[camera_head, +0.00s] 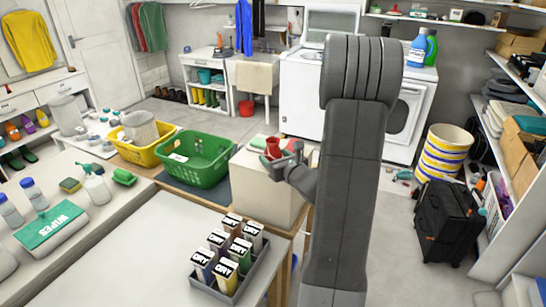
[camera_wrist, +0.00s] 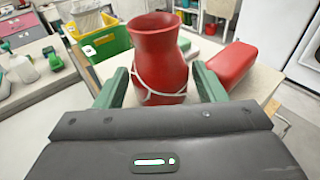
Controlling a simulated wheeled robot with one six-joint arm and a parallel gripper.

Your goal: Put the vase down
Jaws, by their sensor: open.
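The red vase (camera_wrist: 160,55) stands upright in the wrist view, with a pale cord around its body. In the head view the vase (camera_head: 273,148) is small and partly hidden by my gripper (camera_head: 287,158), above the top of a pale cabinet (camera_head: 262,196). In the wrist view the two green fingers of my gripper (camera_wrist: 161,78) are open, one on each side of the vase's lower body. A gap shows between each finger and the vase. The vase's base is hidden behind my gripper's body, so its contact with the top cannot be seen.
A red block-like object (camera_wrist: 228,65) lies right of the vase. A green basket (camera_head: 195,160) and a yellow basket (camera_head: 142,150) stand left of the cabinet. A tray of tubes labelled DRY (camera_head: 229,262) sits in front. The white table (camera_head: 150,245) has bare room.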

